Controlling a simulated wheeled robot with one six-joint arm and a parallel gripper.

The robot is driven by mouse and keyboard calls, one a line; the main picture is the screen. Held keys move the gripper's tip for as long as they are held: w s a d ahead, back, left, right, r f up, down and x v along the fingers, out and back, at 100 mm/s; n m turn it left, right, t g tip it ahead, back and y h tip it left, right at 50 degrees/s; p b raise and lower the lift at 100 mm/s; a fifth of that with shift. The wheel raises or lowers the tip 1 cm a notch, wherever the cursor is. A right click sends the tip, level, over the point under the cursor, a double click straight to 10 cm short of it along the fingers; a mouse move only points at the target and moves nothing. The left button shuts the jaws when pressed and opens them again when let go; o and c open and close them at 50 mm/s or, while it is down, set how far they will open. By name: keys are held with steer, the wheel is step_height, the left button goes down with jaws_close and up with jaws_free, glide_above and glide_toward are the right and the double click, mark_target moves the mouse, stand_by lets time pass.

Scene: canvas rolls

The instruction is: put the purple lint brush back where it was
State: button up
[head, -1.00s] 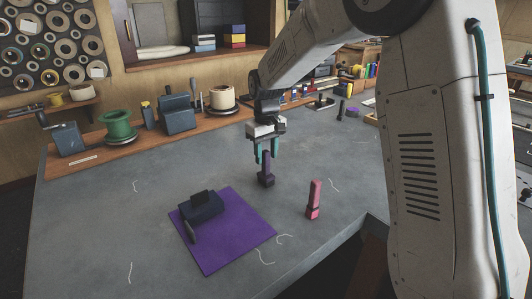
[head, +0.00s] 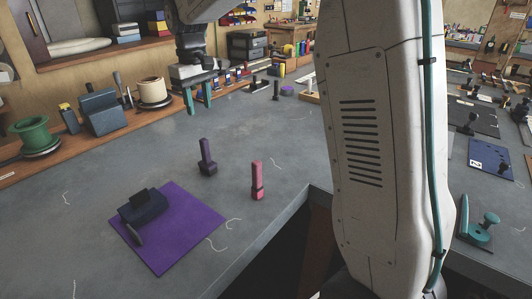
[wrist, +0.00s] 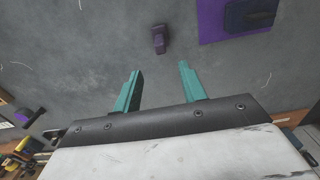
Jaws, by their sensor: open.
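The purple lint brush (head: 207,160) stands upright on the grey worktable, dark purple with a wider base. It stands between the purple mat and a pink upright brush (head: 257,181). In the wrist view the lint brush (wrist: 158,40) shows beyond the fingertips, apart from them. My gripper (head: 198,98) has two teal fingers and is open and empty, above the table. In the wrist view nothing is between the fingers of my gripper (wrist: 160,70).
A purple mat (head: 180,240) with a dark blue tool (head: 143,206) lies at front left. A wooden shelf along the back holds a green spool (head: 36,136), a blue block (head: 101,113) and a cream spool (head: 152,90). Loose threads lie on the table; its middle is mostly clear.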

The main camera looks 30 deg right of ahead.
steer(key=s+d+r+m+t, duration=0.1)
steer(key=s, duration=1.3)
steer(key=s+d+r+m, duration=0.1)
steer(key=s+d+r, duration=0.1)
steer(key=s, duration=1.1)
steer(key=s+f+m, duration=0.1)
steer(key=s+f, duration=0.4)
steer(key=s, duration=0.5)
steer(key=shift+s+f+m, duration=0.15)
steer(key=shift+s+m, duration=0.15)
steer(key=shift+s, duration=0.05)
